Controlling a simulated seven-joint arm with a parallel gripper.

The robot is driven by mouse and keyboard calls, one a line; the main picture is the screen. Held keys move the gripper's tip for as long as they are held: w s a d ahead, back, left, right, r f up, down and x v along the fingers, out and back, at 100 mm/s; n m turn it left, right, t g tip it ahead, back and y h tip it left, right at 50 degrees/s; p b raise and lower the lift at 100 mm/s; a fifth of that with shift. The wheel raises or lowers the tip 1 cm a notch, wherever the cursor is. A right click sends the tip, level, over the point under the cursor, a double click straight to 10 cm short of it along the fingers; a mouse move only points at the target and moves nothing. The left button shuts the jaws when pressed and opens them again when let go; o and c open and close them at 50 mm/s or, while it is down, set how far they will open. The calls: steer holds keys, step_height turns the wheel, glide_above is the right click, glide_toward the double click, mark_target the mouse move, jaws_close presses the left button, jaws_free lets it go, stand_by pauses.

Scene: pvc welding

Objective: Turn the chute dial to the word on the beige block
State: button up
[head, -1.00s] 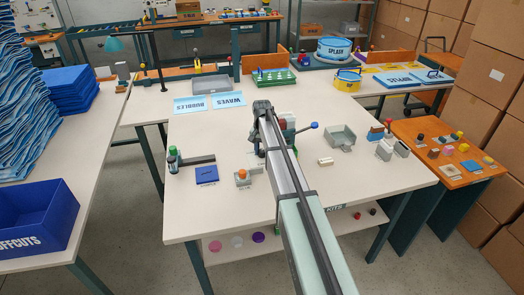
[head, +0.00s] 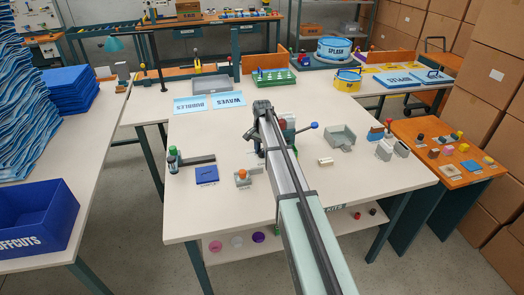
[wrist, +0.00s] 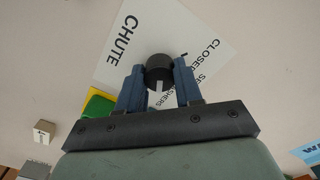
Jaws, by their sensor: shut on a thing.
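The chute dial is a round black knob (wrist: 159,69) on a white printed plate (wrist: 185,28) in the wrist view. A pale mark shows on the knob's near side, toward my gripper. The plate reads CHUTE on the left and CLOSED on the right; other words are partly hidden. My gripper (wrist: 159,82) has its two blue fingers on either side of the knob, shut on it. In the head view my arm hides the dial. A small beige block (head: 325,161) lies on the table right of my arm; its word is not readable there.
A blue block (head: 206,175) and a grey piece with an orange knob (head: 242,177) stand left of my arm. A grey tray (head: 341,137) and a lever with a blue ball (head: 314,125) stand to the right. The table's front area is mostly clear.

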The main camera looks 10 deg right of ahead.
mark_target(262, 151)
steer(key=o, duration=1)
steer(key=shift+o, duration=0.2)
step_height(262, 151, up, 14)
steer(key=shift+f, duration=0.1)
